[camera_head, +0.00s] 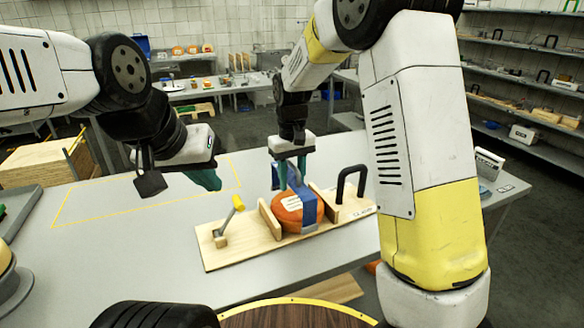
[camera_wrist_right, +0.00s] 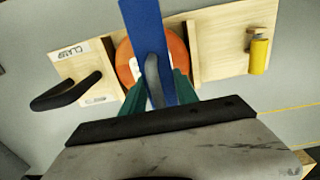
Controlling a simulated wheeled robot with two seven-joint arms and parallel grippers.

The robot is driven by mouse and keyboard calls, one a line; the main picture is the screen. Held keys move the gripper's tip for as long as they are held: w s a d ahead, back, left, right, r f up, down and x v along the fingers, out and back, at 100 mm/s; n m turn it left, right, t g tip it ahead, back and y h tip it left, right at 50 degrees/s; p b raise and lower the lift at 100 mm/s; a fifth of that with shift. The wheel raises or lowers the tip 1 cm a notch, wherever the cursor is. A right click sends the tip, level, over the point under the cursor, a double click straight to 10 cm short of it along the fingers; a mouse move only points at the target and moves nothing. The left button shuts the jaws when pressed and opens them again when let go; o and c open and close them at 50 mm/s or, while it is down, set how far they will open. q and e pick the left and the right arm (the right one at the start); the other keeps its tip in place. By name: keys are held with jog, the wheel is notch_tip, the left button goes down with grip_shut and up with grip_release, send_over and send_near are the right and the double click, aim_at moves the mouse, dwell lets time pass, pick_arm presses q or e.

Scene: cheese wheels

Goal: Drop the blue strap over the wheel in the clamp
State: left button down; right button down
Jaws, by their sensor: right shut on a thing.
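An orange cheese wheel (camera_head: 287,214) stands on edge between the two wooden jaws of the clamp (camera_head: 225,257); it also shows in the right wrist view (camera_wrist_right: 124,62). My right gripper (camera_head: 290,168) is above the wheel, its green fingers shut on the blue strap (camera_head: 307,205). In the right wrist view, the strap (camera_wrist_right: 143,22) crosses in front of the wheel and runs back between the fingers (camera_wrist_right: 158,90). It hangs along the wheel; whether it rests on it is unclear. My left gripper (camera_head: 207,180) is off to the left, above the table, away from the clamp; its finger gap is hidden.
The clamp has a yellow-handled lever (camera_head: 237,203) at its left and a black handle (camera_head: 351,184) at its right. My right arm hides the table's right part. Shelves stand behind.

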aim_at(294, 168)
jog(key=shift+f, duration=1.9)
jog(key=shift+f, duration=0.45)
jog(key=c, duration=0.9)
grip_release()
jog(key=shift+o, duration=0.2)
jog(key=r, duration=0.8)
jog(key=shift+s+d+r, duration=0.1)
jog(key=shift+d, duration=0.1)
jog(key=s+d+r+m+t+y, duration=0.2)
jog(key=s+d+r+t, duration=0.1)
jog(key=s+d+r, duration=0.75)
jog(key=s+d+m+t, duration=0.2)
jog(key=s+d+t, duration=0.1)
jog(key=s, duration=0.8)
jog(key=shift+s+d+r, duration=0.15)
jog(key=shift+s, duration=0.1)
